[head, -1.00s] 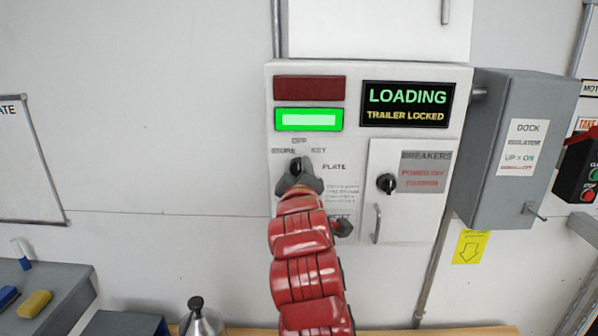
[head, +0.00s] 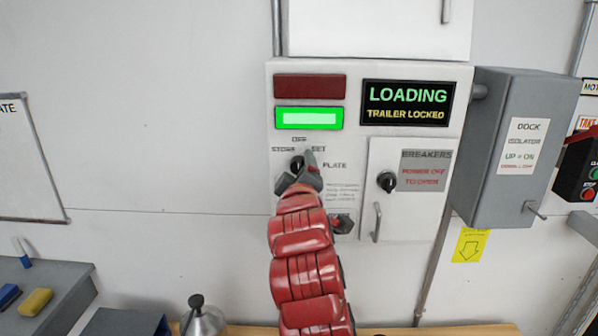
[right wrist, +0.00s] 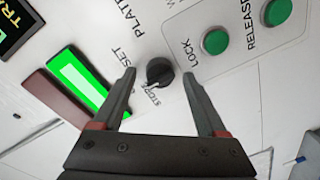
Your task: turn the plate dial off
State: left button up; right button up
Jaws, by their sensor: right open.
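The plate dial (head: 297,163) is a small round black knob on the white control panel, with labels STORE, OFF, SET and PLATE around it. In the right wrist view the dial (right wrist: 160,72) has a white mark pointing to the STORE label. My right gripper (head: 298,175) is open at the dial, one finger on each side. In the right wrist view gaps show between the dial and both fingers, and the left finger covers the label area between SET and STORE. My left gripper is not in view.
Green LOCK (right wrist: 215,41) and RELEASE (right wrist: 277,11) buttons sit close beside the right finger. Right of the dial are a breaker door (head: 405,212) with a black knob and a grey isolator box (head: 510,150). A green lamp (head: 309,118) is lit above the dial.

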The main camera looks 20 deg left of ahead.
jog(key=b+v, duration=0.4)
jog(key=v, duration=1.3)
jog(key=shift+s+d, duration=0.15)
jog(key=shift+s, duration=0.05)
